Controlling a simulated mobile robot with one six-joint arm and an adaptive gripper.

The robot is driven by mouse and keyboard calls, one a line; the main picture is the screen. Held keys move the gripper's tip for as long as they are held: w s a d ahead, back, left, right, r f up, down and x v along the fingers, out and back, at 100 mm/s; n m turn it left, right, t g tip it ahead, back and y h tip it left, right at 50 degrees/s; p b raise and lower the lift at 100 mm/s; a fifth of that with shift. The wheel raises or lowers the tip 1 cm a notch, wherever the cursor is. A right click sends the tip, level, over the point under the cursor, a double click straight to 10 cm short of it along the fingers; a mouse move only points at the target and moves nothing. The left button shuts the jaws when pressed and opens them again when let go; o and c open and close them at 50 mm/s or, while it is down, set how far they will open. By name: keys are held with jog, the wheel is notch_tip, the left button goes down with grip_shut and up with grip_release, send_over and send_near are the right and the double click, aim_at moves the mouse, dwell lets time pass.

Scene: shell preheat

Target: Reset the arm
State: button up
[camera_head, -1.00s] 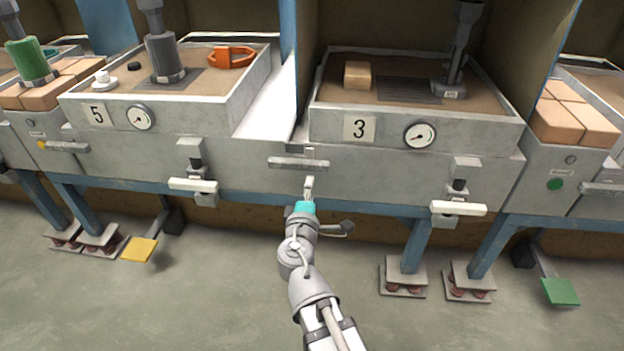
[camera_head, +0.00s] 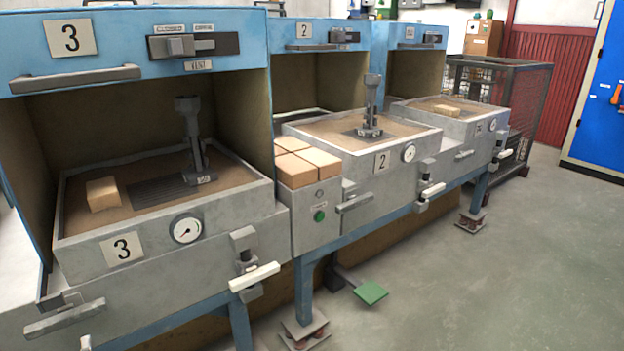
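Only a small pale tip (camera_head: 86,343), which looks like the end of my gripper, shows at the bottom left edge of the head view. It is just below the grey drawer handle (camera_head: 65,318) under station 3. The rest of my arm is out of the picture. I cannot see whether the fingers are open or shut, or whether they touch the handle.
Station 3's tray (camera_head: 165,222) holds a tan block (camera_head: 102,194) and a grey post tool (camera_head: 193,140). Station 2's tray (camera_head: 375,155) stands beyond, with stacked blocks (camera_head: 305,163) between. A green pedal (camera_head: 370,293) is below. The floor (camera_head: 520,270) at right is clear.

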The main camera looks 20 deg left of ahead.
jog(key=shift+w, duration=0.1)
jog(key=w+d+f+m+t+h+p, duration=0.1)
jog(key=w+d+m+h+p, duration=0.1)
jog(key=w+d+m+h, duration=0.7)
jog(key=w+d+f+m+t+h+p, duration=0.1)
jog(key=w+d+m+t+h+p, duration=0.15)
jog(key=w+d, duration=1.15)
jog(key=w+d+f+m+g+h+p, duration=0.3)
jog(key=w+d+m+g+h, duration=0.3)
jog(key=w+d, duration=0.75)
jog(key=s+d+m+g+y+p, duration=0.1)
jog(key=s+d+m+g+p, duration=0.2)
jog(key=d, duration=0.7)
jog(key=s+d+m+g+y+p, duration=0.1)
jog(key=d+m+g, duration=0.25)
jog(key=d, duration=0.65)
jog(key=s+d+m+g+y+p, duration=0.15)
jog(key=d+m, duration=0.25)
jog(key=d, duration=0.6)
notch_tip(320, 180, up, 38)
jog(key=p, duration=3.8)
jog(key=shift+s+d+f, duration=0.15)
jog(key=shift+s+f, duration=0.1)
jog(key=shift+s, duration=0.1)
